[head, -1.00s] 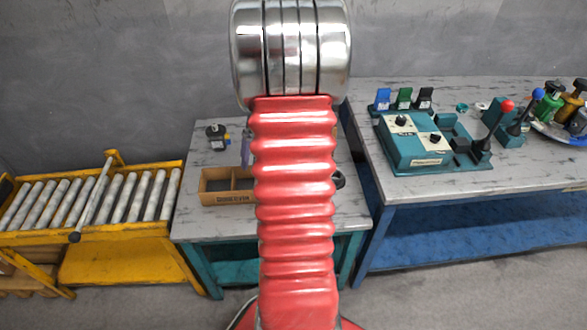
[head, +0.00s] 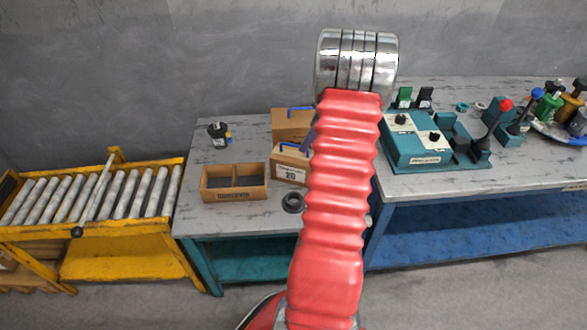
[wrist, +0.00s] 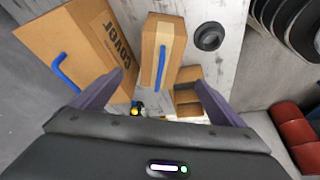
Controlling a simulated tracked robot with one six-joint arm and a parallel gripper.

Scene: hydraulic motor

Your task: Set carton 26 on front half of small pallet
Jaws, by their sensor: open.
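A small brown carton (head: 290,165) with a blue handle and a white number label stands on the grey-topped bench. The number looks like 20 or 26; I cannot tell which. In the wrist view this carton (wrist: 163,45) is seen from above between my fingers. My gripper (wrist: 159,78) is open and empty, its two purple fingers spread to either side of the carton. I cannot tell the height gap. In the head view the arm hides most of my gripper. Wooden slats (head: 25,286) at the lower left may be a pallet, mostly cut off.
A larger carton (head: 291,124) with a blue handle stands behind the small one. A two-compartment open box (head: 234,195), black ring (head: 293,201) and small black-and-yellow part (head: 218,135) share the bench. A yellow roller conveyor (head: 92,205) stands left; a blue bench with control box (head: 416,150) right.

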